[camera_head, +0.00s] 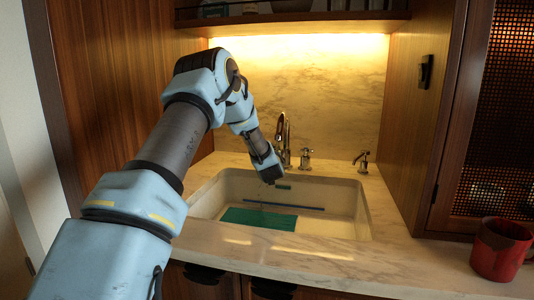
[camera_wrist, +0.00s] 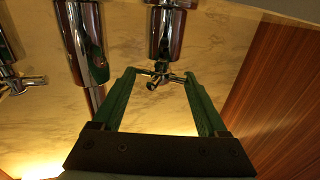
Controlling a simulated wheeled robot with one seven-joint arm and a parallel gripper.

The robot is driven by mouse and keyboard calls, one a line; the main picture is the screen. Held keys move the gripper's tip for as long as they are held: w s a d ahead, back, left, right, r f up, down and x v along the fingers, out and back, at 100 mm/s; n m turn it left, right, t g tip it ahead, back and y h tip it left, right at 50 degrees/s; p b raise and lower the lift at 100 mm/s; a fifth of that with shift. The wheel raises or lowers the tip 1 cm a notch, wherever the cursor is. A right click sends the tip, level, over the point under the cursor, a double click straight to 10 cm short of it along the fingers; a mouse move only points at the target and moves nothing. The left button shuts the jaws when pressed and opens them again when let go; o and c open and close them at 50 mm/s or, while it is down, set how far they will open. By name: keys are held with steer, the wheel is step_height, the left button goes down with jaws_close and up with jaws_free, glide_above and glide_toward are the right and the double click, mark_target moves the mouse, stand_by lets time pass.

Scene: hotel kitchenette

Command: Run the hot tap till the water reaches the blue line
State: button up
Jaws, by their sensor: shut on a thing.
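A chrome spout (camera_head: 284,135) stands behind the sink (camera_head: 365,215), with one tap handle (camera_head: 306,158) to its right. My gripper (camera_head: 270,177) is left of the spout; my wrist hides the other handle in the head view. In the wrist view my gripper's green fingers (camera_wrist: 160,76) are shut on that chrome lever handle (camera_wrist: 153,83). The spout (camera_wrist: 94,65) is beside it. No hot mark is legible. The blue line (camera_head: 284,205) runs along the sink's inner back wall. I cannot make out the water level clearly.
A small pump dispenser (camera_head: 362,161) stands at the sink's right back corner. A red mug (camera_head: 500,250) is on the right counter. A shelf (camera_head: 300,20) hangs above.

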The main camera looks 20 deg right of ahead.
steer(key=shift+d+r+y, duration=0.1)
steer(key=shift+d+y, duration=0.05)
steer(key=shift+y, duration=0.15)
steer(key=o, duration=1)
steer(key=shift+o, duration=0.2)
steer(key=s+a+b, duration=0.2)
steer(key=s+b, duration=0.1)
steer(key=s, duration=0.7)
steer(key=shift+s, duration=0.35)
steer(key=shift+a, duration=0.1)
